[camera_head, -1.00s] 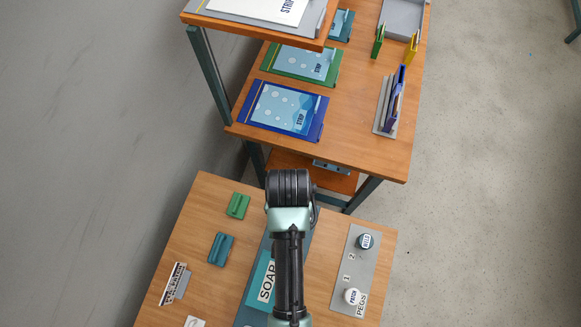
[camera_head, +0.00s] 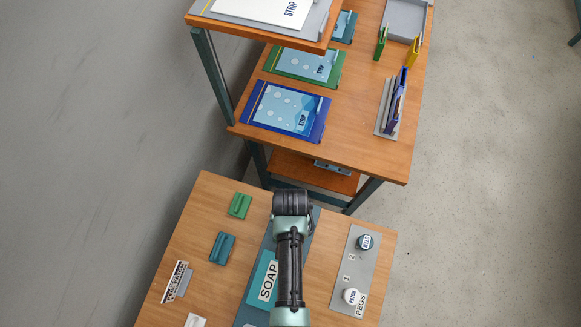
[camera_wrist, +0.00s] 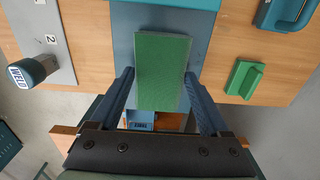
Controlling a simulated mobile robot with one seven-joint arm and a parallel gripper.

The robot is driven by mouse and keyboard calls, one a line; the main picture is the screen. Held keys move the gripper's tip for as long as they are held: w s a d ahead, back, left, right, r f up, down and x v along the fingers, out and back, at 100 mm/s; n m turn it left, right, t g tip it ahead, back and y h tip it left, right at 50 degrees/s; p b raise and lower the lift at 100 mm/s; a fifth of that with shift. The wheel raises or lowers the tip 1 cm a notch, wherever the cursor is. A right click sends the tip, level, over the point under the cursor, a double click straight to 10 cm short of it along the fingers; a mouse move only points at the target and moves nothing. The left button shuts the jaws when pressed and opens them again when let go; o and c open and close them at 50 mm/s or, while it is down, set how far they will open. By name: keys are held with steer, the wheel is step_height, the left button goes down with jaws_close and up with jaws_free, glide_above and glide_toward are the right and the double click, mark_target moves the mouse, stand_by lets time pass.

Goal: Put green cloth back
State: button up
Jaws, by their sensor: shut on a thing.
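The green cloth (camera_wrist: 162,72) is a flat, textured green rectangle in the wrist view. It lies between the two fingers of my gripper (camera_wrist: 160,80), which is shut on it. The cloth shows over a blue panel or tray (camera_wrist: 125,25); I cannot tell whether it touches that surface. In the head view my arm covers the gripper and the cloth. The blue panel shows there on both sides of my arm, with a teal SOAP-labelled area (camera_head: 266,281).
A small green block (camera_head: 239,205) and a teal block (camera_head: 222,247) stand at left on the near table. A grey PEGS plate (camera_head: 350,302) with two knobs lies at right. A larger bench (camera_head: 345,130) with blue and green STRIP boards stands behind, across a gap.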

steer(key=shift+f, duration=0.15)
steer(key=o, duration=1.2)
steer(key=shift+c, duration=0.2)
